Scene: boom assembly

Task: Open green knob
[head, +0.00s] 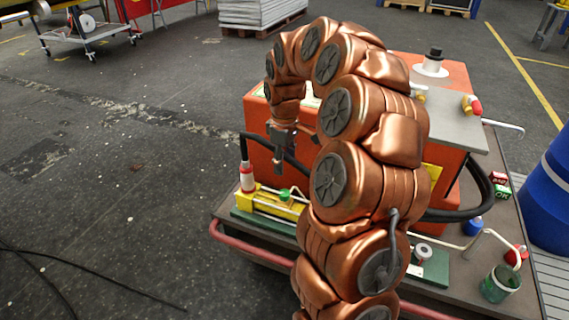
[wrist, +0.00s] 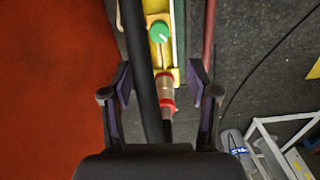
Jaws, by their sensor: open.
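The green knob (head: 285,194) sits on top of a yellow block (head: 262,200) at the left front of the cart. In the wrist view the green knob (wrist: 159,32) shows beyond my fingertips, a little above the middle of the gap. My gripper (head: 290,160) points down above the block and is apart from the knob. In the wrist view my gripper (wrist: 159,85) is open, with one finger on each side of a black hose and a red and clear fitting (wrist: 166,90). Nothing is held.
A black hose (wrist: 142,60) runs past the knob on its left in the wrist view. The orange cabinet (head: 262,150) stands behind the block. A red rail (head: 250,248) edges the cart. A green cup (head: 500,284) and small items lie at the right.

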